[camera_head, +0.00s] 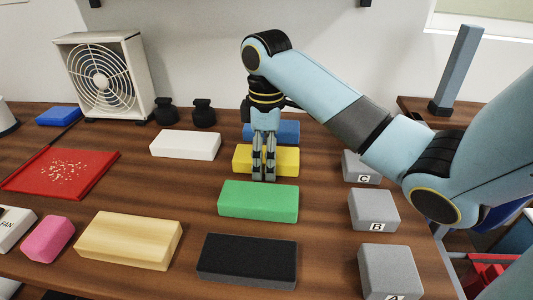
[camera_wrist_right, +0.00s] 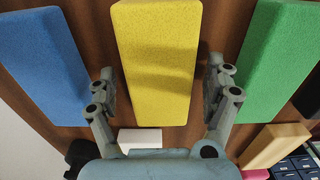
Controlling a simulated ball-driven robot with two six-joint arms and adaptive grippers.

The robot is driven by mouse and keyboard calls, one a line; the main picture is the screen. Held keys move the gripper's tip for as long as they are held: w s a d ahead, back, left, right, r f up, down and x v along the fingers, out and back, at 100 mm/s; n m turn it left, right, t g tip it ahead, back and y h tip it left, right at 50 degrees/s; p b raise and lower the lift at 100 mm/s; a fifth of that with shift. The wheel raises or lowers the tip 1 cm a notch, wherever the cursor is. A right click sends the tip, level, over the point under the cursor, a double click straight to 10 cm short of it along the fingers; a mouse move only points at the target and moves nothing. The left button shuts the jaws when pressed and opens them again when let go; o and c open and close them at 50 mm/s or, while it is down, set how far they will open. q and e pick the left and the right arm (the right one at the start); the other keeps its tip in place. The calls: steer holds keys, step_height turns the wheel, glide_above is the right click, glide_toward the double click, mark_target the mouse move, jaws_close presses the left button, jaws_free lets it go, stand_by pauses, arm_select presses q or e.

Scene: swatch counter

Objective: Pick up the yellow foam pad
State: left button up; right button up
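The yellow foam pad (camera_head: 285,160) lies on the wooden counter between the blue pad behind it and the green pad in front. In the head view my right gripper (camera_head: 264,178) points down over it and hides its middle. In the right wrist view the yellow foam pad (camera_wrist_right: 158,60) fills the centre. There my right gripper (camera_wrist_right: 160,85) is open, with one finger on each side of the pad and a visible gap to each. The pad rests on the counter, not gripped. My left gripper is in neither view.
The blue pad (camera_head: 287,131) and green pad (camera_head: 258,201) lie close on either side. A white block (camera_head: 185,145), a black pad (camera_head: 247,260) and a wooden block (camera_head: 129,240) lie nearby. Grey lettered blocks (camera_head: 374,210) line the right. A red tray (camera_head: 61,173) and fan (camera_head: 104,76) are left.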

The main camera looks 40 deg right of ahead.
steer(key=c, duration=0.8)
steer(key=shift+c, duration=0.2)
steer(key=shift+r, duration=0.45)
step_height(320, 180, up, 4)
steer(key=shift+f+p, duration=0.1)
steer(key=shift+p, duration=0.4)
steer(key=s+a+r+p, duration=0.2)
steer(key=p, duration=0.1)
steer(key=s+a+r+p, duration=0.1)
steer(key=s+a+p, duration=0.1)
steer(key=a+p, duration=0.1)
steer(key=s+a+r+p, duration=0.2)
steer(key=p, duration=0.1)
steer(key=shift+s+a+r, duration=0.2)
steer(key=shift+r, duration=0.1)
steer(key=shift+s+a+r+p, duration=0.35)
steer(key=shift+s+a+p, duration=0.3)
steer(key=shift+s+a, duration=0.1)
